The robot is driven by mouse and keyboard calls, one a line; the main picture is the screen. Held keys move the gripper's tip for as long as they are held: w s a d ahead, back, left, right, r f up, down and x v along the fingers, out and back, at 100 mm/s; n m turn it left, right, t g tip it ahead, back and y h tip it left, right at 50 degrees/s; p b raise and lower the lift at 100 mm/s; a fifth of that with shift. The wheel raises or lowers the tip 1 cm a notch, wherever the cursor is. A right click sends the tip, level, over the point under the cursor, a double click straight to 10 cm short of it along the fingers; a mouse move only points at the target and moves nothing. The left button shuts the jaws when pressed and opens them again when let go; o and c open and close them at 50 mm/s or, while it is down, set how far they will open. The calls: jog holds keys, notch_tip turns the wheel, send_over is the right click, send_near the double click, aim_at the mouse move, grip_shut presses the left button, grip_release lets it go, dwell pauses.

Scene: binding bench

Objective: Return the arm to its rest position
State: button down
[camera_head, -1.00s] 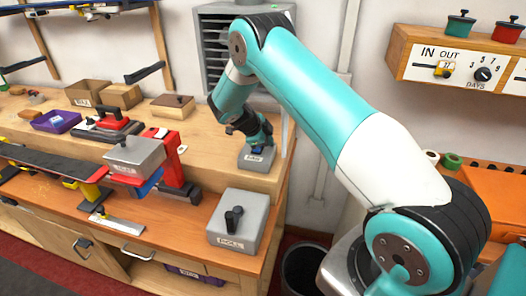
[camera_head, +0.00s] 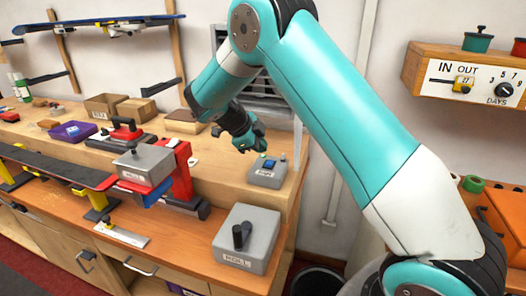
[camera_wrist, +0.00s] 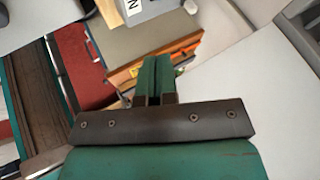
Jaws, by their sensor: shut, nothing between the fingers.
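My gripper (camera_head: 252,141) is in the camera_head view, at the end of my teal arm. It hangs just above a small grey box (camera_head: 266,178) with a blue button on top, apart from it. In the wrist view my gripper's two green fingers (camera_wrist: 155,80) are shut together with nothing between them.
A wall box with IN/OUT slider and dial (camera_head: 465,79) is at right.

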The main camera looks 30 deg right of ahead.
dwell(0.4)
jog(key=s+a+r+n+t+y, duration=0.2)
jog(key=s+a+r+n+y, duration=0.55)
jog(key=s+a+n, duration=0.8)
jog(key=s+a+r+n+g+y, duration=0.1)
jog(key=s+a+r+n+y, duration=0.1)
jog(key=s+n, duration=0.6)
jog(key=s+a+r+n+y, duration=0.2)
jog(key=s+a+n, duration=0.3)
jog(key=s+n, duration=0.3)
jog(key=n, duration=0.2)
jog(key=shift+s+r+n+g, duration=0.2)
jog(key=shift+s+n+g, duration=0.1)
jog(key=shift+n+g, duration=0.1)
